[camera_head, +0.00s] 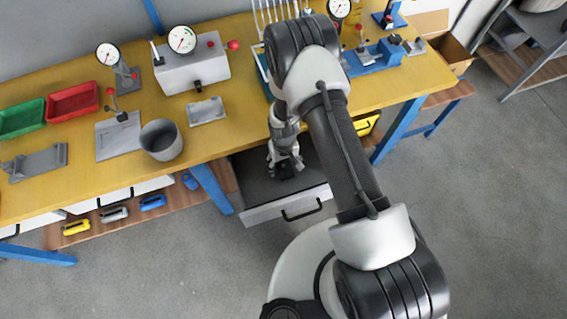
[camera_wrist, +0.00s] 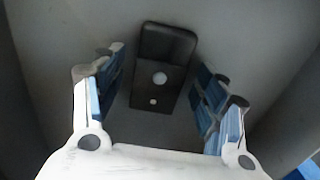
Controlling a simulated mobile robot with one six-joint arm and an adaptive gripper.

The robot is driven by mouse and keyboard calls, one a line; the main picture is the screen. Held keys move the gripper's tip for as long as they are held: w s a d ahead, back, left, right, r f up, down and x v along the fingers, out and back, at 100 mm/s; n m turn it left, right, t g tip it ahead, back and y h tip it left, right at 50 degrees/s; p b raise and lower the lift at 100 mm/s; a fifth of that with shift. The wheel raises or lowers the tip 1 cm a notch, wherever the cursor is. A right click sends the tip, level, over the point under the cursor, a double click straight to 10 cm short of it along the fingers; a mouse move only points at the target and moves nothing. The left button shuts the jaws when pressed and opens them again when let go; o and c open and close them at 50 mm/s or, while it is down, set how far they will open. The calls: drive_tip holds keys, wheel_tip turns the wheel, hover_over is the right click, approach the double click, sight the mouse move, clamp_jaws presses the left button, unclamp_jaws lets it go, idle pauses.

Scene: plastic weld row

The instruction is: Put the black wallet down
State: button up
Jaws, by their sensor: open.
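The black wallet (camera_wrist: 162,62) lies in the open grey drawer (camera_wrist: 60,50), seen from above in the wrist view. It is a dark flat piece with a raised far part and two light round spots. My gripper (camera_wrist: 160,88) is open, with its blue-padded fingers apart on either side of the wallet. I see clear gaps between the fingers and the wallet. In the head view my gripper (camera_head: 285,166) is down inside the drawer (camera_head: 285,207), and the wallet shows only as a dark patch beneath it.
The yellow workbench (camera_head: 232,135) stands over the drawer. It carries a grey cup (camera_head: 161,140), a red bin (camera_head: 73,102), a green bin (camera_head: 22,119) and gauge fixtures. The drawer walls stand close around my gripper. The floor in front is clear.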

wheel_tip(320, 180, up, 12)
drive_tip(key=p, duration=0.3)
drive_tip(key=shift+r+p, duration=0.2)
drive_tip(key=shift+p, duration=0.2)
wheel_tip(320, 180, up, 12)
drive_tip(key=t, duration=0.1)
hover_over(283, 166)
drive_tip(key=w+d, duration=0.2)
drive_tip(key=s+d+r+m+t, duration=0.1)
drive_tip(key=d+r, duration=0.1)
drive_tip(key=r, duration=0.5)
drive_tip(key=s+d+r, duration=0.1)
drive_tip(key=s+r, duration=0.1)
drive_tip(key=r, duration=0.5)
drive_tip(key=s+d+r+m+t, duration=0.1)
drive_tip(key=s+d+r, duration=0.2)
drive_tip(key=s+r, duration=0.4)
drive_tip(key=s+d+r+m+t, duration=0.1)
drive_tip(key=s+d+r, duration=0.2)
drive_tip(key=s+r, duration=0.5)
drive_tip(key=s, duration=0.4)
drive_tip(key=shift+d+t, duration=0.2)
drive_tip(key=shift+t, duration=0.1)
